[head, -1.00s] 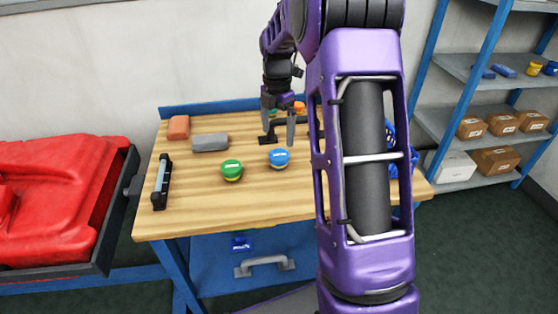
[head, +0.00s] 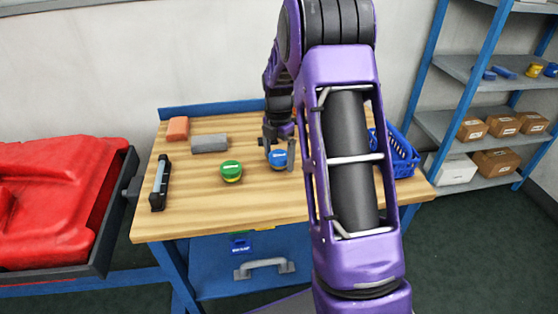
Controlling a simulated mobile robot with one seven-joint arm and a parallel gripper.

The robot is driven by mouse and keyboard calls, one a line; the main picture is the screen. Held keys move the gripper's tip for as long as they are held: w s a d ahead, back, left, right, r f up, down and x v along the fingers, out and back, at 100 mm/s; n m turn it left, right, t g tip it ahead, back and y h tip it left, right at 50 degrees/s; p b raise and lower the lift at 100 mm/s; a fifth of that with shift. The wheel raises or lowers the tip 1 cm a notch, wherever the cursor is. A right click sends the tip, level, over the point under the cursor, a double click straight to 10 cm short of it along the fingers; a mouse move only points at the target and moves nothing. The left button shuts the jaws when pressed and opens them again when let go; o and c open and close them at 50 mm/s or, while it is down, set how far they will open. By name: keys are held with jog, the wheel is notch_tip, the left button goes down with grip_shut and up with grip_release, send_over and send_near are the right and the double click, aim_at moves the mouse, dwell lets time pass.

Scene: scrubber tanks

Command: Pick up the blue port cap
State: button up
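The fingers are spread wide, and the gripper looks open. I cannot tell whether either finger touches the cap. The gripper covers the top back of the cap.
A blue basket (head: 402,155) stands at the right, partly behind my arm. Red tanks (head: 55,205) stand at the left.

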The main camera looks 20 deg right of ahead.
jog(key=c, duration=1.2)
jog(key=shift+r, duration=0.1)
